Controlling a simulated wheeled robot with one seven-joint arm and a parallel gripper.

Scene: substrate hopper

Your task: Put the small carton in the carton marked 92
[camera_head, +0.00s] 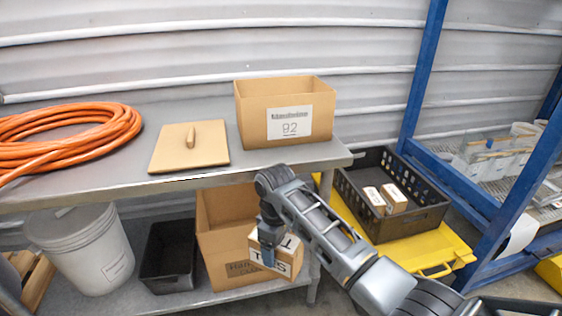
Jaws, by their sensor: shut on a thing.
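The carton marked 92 (256,125) stands upright with its top open on the right part of the grey table. A flat tan lid with a knob (168,158) lies beside it on the left. My gripper (268,256) points down below the table's front edge, shut on a small carton (291,256) with dark lettering on a white label. The small carton is in front of a larger open carton (222,221) on the lower shelf. My arm covers part of both, and the fingertips are partly hidden.
An orange hose (75,128) is coiled on the table (110,187). A white bucket (82,247) and a black bin (168,262) stand below. At right, a black crate (421,221) with small boxes rests on a yellow cart (405,254), near a blue rack (420,75).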

